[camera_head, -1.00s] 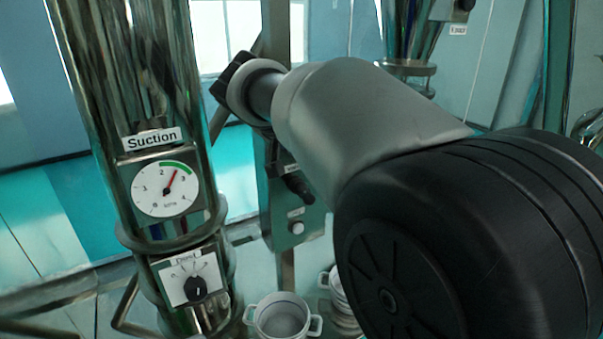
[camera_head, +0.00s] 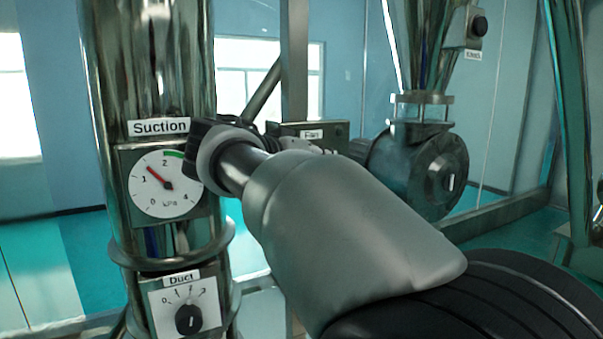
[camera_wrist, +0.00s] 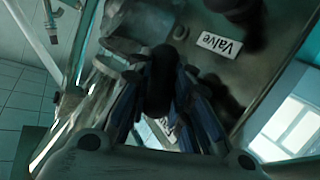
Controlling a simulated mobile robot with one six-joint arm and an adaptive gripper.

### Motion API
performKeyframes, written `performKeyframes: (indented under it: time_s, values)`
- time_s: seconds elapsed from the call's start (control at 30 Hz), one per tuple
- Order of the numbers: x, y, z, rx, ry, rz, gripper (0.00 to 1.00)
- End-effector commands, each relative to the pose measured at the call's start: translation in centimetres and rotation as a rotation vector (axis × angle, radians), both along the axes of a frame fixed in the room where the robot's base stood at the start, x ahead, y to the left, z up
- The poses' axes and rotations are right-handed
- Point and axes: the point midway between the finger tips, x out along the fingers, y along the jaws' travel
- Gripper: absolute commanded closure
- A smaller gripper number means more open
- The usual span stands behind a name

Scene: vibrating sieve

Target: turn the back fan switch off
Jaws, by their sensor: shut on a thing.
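The small control box with the Fan label (camera_head: 311,133) stands behind my arm in the head view. The switch on it is hidden there by my wrist. In the wrist view my gripper (camera_wrist: 163,112) is shut on a dark handle (camera_wrist: 161,78), which I take to be the back fan switch. Its exact setting cannot be read. A label between the fingers is mostly covered. The Suction gauge (camera_head: 166,184) on the steel column has its red needle a little above 1.
A plate labelled Valve (camera_wrist: 219,44) is near the fingers. A round motor housing (camera_head: 420,165) and a box with a dark knob (camera_head: 477,28) stand to the right.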

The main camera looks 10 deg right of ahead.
Motion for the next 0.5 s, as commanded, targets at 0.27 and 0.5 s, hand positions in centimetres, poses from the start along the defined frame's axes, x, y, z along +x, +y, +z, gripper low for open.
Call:
performKeyframes:
  time_s: [0.27, 0.5]
  values:
    - [0.01, 0.01, 0.02, -0.005, 0.0, 0.0, 1.0]
    - [0.01, -0.01, -0.01, -0.005, 0.0, 0.0, 0.73]
